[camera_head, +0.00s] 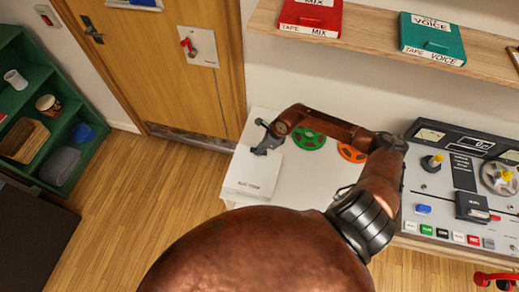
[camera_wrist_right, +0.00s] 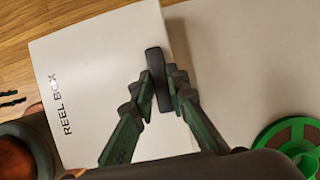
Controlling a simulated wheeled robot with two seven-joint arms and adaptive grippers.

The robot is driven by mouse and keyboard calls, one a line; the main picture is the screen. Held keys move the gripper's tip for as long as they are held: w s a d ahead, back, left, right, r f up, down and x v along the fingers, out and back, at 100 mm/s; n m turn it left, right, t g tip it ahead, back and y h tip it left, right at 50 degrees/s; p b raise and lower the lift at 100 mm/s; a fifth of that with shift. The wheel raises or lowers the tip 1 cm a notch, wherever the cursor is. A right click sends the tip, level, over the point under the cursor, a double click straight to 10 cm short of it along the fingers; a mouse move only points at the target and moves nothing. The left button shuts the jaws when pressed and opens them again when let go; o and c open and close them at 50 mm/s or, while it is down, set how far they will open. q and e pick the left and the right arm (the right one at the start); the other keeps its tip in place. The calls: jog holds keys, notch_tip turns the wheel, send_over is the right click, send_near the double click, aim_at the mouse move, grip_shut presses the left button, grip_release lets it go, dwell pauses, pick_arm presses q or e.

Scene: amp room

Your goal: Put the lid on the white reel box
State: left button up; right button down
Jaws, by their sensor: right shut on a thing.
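A white panel lettered REEL BOX (camera_head: 253,176) shows at the left end of the white table; it fills the left half of the wrist view (camera_wrist_right: 90,85). It looks like the lid, with a dark upright handle (camera_wrist_right: 156,68) near its right edge. My right gripper (camera_head: 267,143) is above that edge, its fingers (camera_wrist_right: 161,88) shut on the handle. I cannot tell whether the panel rests on the box or is held above it, as any box walls below are hidden. My left gripper is not in view.
A green reel (camera_head: 309,139) and an orange reel (camera_head: 352,152) lie on the white table (camera_head: 296,178) right of the panel. A tape machine (camera_head: 462,185) stands further right. A wooden shelf (camera_head: 385,32) with red and teal boxes runs above. Bare tabletop lies right of the panel.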

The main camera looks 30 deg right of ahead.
jog(key=shift+f+b, duration=0.45)
jog(key=shift+f, duration=0.15)
jog(key=c, duration=1.9)
grip_release()
jog(key=shift+r, duration=0.1)
jog(key=shift+r, duration=0.2)
jog(key=v, duration=1.2)
jog(key=shift+r, duration=0.35)
